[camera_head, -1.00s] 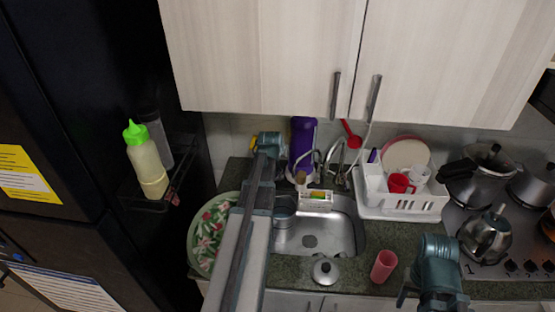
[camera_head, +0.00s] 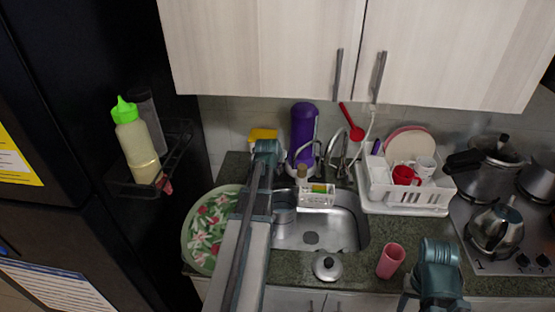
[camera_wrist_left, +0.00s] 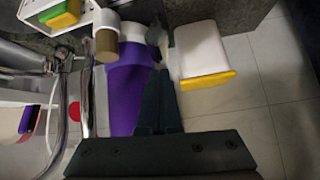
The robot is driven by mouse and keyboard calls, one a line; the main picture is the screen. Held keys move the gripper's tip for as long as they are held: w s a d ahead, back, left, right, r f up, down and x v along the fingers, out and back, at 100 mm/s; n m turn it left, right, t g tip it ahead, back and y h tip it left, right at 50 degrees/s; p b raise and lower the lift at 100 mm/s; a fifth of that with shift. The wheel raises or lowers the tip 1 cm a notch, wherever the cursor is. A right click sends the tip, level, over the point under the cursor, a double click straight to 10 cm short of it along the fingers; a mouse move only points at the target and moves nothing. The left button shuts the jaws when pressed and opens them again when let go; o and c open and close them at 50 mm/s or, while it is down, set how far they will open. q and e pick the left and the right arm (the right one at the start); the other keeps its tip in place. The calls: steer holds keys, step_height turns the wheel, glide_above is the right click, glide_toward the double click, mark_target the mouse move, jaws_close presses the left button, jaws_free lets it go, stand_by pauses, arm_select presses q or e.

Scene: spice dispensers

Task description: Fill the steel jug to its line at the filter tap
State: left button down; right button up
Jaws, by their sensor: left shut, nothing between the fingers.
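A steel jug (camera_head: 284,208) stands at the left of the sink, partly hidden by my left arm; its line and inside cannot be made out. The purple filter (camera_head: 303,130) stands upright behind the sink and also shows in the left wrist view (camera_wrist_left: 127,98). A curved steel tap (camera_head: 340,155) is beside it on the right. My left gripper (camera_head: 265,150) is shut and empty, just left of the filter; its fingers also show in the left wrist view (camera_wrist_left: 158,80). My right gripper (camera_head: 437,280) is at the lower right, its fingers mostly hidden.
The sink (camera_head: 345,225) has open room right of the jug. A steel lid (camera_head: 326,265) and pink cup (camera_head: 390,261) are on the front counter. A white dish rack (camera_head: 410,203) stands right of the sink. A yellow-topped container (camera_head: 262,134) is behind my left gripper.

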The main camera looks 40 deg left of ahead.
arm_select(q)
steer(key=s+f+t+b, duration=0.1)
steer(key=b, duration=0.1)
steer(key=s+d+f+b, duration=0.1)
steer(key=f+b, duration=0.1)
steer(key=b, duration=0.1)
steer(key=shift+s+d+t+y, duration=0.1)
steer(key=shift+s+t+y, duration=0.05)
steer(key=shift+t+y, duration=0.25)
steer(key=shift+s+d+f+b, duration=0.1)
steer(key=shift+s+f+b, duration=0.2)
steer(key=shift+f, duration=0.1)
steer(key=shift+d, duration=0.1)
arm_select(e)
step_height(320, 180, down, 7)
arm_select(q)
steer(key=shift+s, duration=0.1)
arm_select(e)
steer(key=shift+r, duration=0.1)
steer(key=shift+r, duration=0.1)
stand_by(4.0)
